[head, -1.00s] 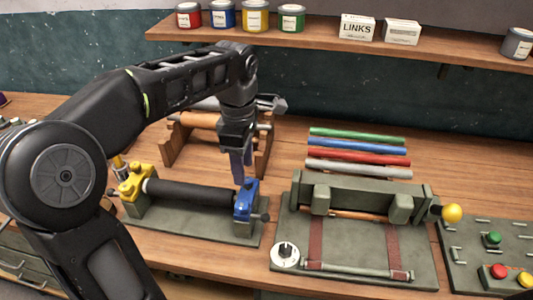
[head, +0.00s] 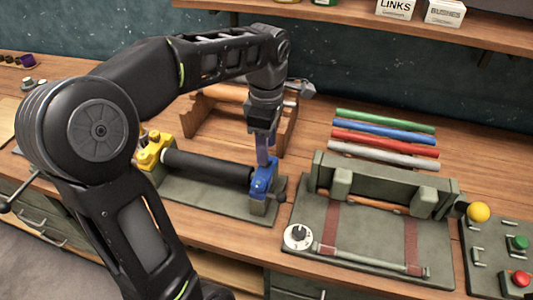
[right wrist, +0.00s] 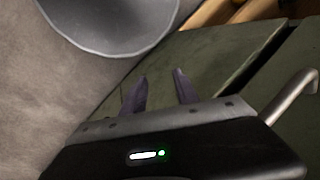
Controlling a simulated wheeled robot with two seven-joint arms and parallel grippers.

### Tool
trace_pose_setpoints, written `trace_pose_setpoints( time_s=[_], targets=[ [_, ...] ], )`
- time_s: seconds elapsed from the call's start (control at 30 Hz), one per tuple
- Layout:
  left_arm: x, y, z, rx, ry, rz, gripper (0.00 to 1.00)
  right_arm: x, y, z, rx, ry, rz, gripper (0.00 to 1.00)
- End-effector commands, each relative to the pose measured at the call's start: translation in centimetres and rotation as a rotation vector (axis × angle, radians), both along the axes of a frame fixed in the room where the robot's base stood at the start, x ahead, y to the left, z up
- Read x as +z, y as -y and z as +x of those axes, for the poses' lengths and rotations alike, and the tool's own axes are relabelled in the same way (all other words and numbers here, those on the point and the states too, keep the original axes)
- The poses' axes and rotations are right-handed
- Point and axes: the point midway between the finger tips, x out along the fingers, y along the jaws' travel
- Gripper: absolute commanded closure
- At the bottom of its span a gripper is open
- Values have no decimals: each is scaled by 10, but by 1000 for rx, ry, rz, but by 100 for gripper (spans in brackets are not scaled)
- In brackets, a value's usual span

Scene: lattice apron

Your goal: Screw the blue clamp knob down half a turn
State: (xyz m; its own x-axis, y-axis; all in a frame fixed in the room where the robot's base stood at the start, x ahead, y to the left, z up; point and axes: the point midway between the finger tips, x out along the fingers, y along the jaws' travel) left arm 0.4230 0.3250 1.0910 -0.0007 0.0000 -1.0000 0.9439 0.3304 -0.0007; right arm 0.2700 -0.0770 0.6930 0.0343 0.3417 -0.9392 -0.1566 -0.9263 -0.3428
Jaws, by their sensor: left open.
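The blue clamp (head: 263,181) holds the right end of a black roller (head: 208,167) on a green base plate (head: 205,197). My left gripper (head: 265,155) points straight down over the top of the blue clamp, its fingers at or just above it. It is open. The knob on top cannot be made out apart from the fingers. A yellow clamp (head: 152,149) holds the roller's left end. My right gripper (right wrist: 161,88) shows in the right wrist view, its two fingers apart with nothing between them, near green drawer fronts.
A wooden rack (head: 194,123) stands behind the roller. A green fixture (head: 385,187) with a white dial (head: 298,236) is close on the right. Coloured rods (head: 384,133) lie behind it. A button panel (head: 477,244) is far right. A grey round container (right wrist: 108,25) is near my right gripper.

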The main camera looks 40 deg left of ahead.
Motion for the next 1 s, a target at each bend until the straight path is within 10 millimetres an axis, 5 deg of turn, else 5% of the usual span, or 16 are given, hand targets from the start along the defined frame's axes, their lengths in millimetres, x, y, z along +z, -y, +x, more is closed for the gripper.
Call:
trace_pose_setpoints(
  time_s=[0.2,0.53,1.0],
  targets=[
    [-25,0,0,-1,-2,0,53,5,1,0,-1,-2,-2,64],
    [-29,0,0,-1,0,0,54,4,1,0,-1,-2,-2,64],
    [-28,0,0,-1,0,0,93,4,1,0,-1,-2,-2,64]
  ],
)
